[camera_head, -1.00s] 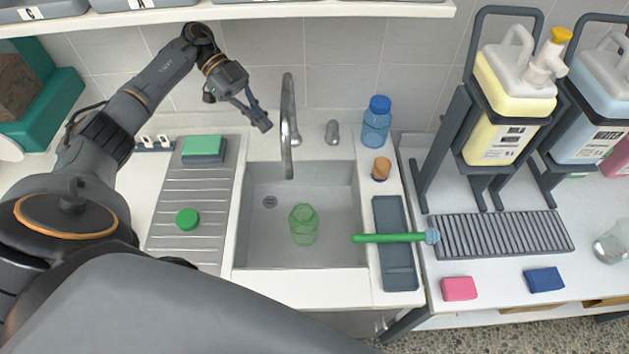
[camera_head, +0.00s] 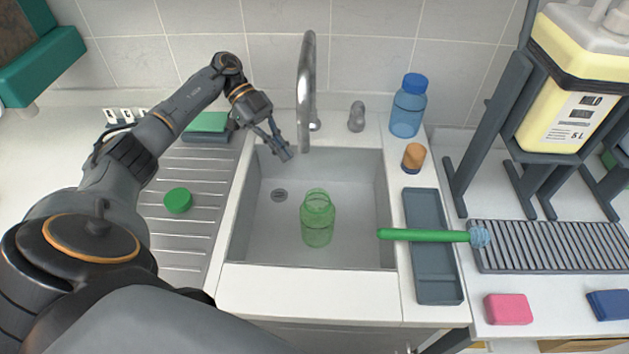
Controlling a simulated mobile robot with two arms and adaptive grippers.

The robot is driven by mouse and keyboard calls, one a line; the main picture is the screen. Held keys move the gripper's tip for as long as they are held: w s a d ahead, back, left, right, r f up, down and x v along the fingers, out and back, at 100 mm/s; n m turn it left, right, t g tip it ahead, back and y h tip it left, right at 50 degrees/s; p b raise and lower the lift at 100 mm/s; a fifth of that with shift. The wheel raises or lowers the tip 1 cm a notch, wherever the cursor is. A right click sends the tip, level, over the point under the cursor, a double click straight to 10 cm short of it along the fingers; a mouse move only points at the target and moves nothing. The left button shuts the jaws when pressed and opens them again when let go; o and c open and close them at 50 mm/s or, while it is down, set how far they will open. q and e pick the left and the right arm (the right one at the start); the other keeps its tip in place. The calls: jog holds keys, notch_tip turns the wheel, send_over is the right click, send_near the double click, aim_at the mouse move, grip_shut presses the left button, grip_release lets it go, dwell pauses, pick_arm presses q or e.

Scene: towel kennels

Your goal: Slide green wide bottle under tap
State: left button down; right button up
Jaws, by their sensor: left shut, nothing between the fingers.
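The green wide bottle (camera_head: 318,220) is see-through and stands upright, without a cap, on the floor of the grey sink basin (camera_head: 350,185). The tap (camera_head: 306,85) rises behind the basin, its spout to the upper left of the bottle. A green round cap (camera_head: 178,201) lies on the ribbed drainboard. My left gripper (camera_head: 285,155) is shut and empty, above the back left of the basin, next to the tap and apart from the bottle. My right gripper is not in view.
A blue bottle (camera_head: 408,106), a brown-topped jar (camera_head: 414,158) and the tap lever (camera_head: 357,116) stand behind and right of the basin. A green-handled brush (camera_head: 430,235) lies across the grey tray (camera_head: 435,275), its handle reaching over the basin's right edge.

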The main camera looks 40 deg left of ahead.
aim_at(319, 189)
pick_arm(q)
jog(key=d+p, duration=0.1)
jog(key=d, duration=0.2)
jog(key=s+d+p, duration=0.1)
jog(key=d, duration=0.3)
jog(key=s+d+p, duration=0.1)
jog(key=d+p, duration=0.1)
jog(key=d, duration=0.2)
jog(key=shift+d+r, duration=0.2)
jog(key=shift+d, duration=0.05)
jog(key=shift+s+d+f, duration=0.1)
jog(key=shift+d+f, duration=0.05)
jog(key=shift+f, duration=0.8)
